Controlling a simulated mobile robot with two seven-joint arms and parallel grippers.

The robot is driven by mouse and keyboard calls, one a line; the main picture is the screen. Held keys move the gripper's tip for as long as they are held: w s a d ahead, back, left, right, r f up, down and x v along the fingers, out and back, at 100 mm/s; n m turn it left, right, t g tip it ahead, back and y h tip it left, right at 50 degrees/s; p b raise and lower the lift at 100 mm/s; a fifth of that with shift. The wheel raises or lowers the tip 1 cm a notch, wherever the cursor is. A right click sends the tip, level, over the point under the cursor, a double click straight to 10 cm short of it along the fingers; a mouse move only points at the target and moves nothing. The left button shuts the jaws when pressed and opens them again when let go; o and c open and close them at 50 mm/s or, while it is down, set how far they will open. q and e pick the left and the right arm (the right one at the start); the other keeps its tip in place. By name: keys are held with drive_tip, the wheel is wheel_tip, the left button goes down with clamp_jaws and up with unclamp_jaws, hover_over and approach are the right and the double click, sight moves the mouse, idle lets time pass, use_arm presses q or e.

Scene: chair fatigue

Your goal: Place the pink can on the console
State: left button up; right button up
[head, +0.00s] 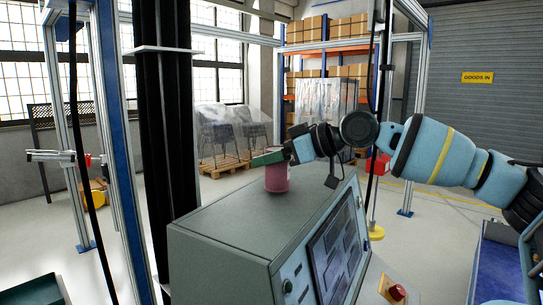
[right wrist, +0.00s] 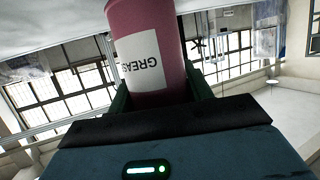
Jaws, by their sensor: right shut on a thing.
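The pink can (head: 277,179) is upright over the flat top of the grey-green console (head: 225,225), near its back edge. Its base looks at or very close to the surface; I cannot tell whether it touches. My right gripper (head: 268,158) comes in from the right and is shut on the can's upper part. My left gripper is not in view.
The console's sloped front has a dark panel (head: 335,245) and buttons. A red emergency button (head: 397,291) stands at lower right. Aluminium posts and a dark column (head: 168,130) rise at left. A green bin edge (head: 35,290) shows at lower left. The console top beside the can is clear.

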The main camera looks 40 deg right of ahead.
drive_tip(key=shift+f, duration=0.35)
drive_tip(key=o, duration=1.1)
drive_tip(key=shift+o, duration=0.2)
drive_tip(key=shift+r, duration=0.25)
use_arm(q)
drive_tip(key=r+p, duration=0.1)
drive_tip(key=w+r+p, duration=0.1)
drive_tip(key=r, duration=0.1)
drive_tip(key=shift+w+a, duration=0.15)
use_arm(e)
drive_tip(key=v, duration=1.2)
